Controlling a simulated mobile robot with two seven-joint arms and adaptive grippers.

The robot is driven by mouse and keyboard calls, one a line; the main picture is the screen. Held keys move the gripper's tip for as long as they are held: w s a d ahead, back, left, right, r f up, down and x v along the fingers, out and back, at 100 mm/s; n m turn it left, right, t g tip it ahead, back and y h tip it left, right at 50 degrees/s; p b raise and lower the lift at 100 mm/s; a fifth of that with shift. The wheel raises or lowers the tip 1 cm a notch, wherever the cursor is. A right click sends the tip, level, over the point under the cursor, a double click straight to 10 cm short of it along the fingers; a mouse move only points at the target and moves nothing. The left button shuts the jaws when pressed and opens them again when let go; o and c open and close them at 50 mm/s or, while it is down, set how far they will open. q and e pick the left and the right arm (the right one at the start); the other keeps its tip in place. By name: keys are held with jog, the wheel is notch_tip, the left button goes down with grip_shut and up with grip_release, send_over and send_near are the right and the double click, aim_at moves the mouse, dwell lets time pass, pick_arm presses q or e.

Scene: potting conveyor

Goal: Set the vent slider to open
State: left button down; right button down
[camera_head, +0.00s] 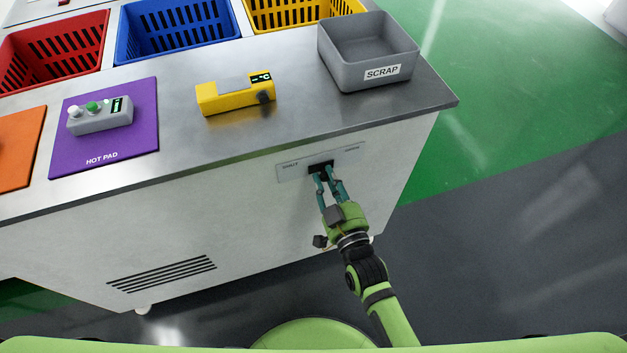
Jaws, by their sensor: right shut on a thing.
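The vent slider (320,166) is a small black block on a pale label plate (288,171) on the front face of the counter, below the top edge. The plate has small lettering at its left and right ends, too small to read surely. The slider sits near the middle of the plate. My right gripper (325,176), green with teal fingers, reaches up from below and is shut on the slider, whose lower part the fingertips partly hide. My left gripper is not in view.
On the steel counter stand a grey SCRAP bin (363,72), a yellow device (222,97) with a display, and a purple hot pad (135,138) with a grey control box (98,119). Red, blue and yellow baskets line the back. The floor right of the counter is clear.

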jog(key=d, duration=0.1)
jog(key=w+d, duration=0.1)
jog(key=d, duration=0.2)
jog(key=shift+w+r, duration=0.25)
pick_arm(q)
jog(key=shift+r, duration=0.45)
pick_arm(e)
jog(key=shift+r, duration=0.1)
jog(key=c, duration=1.1)
grip_release()
jog(key=shift+o, duration=0.2)
jog(key=shift+s, duration=0.1)
jog(key=shift+s+f, duration=0.2)
jog(key=v, duration=1.1)
jog(key=shift+s+d, duration=0.2)
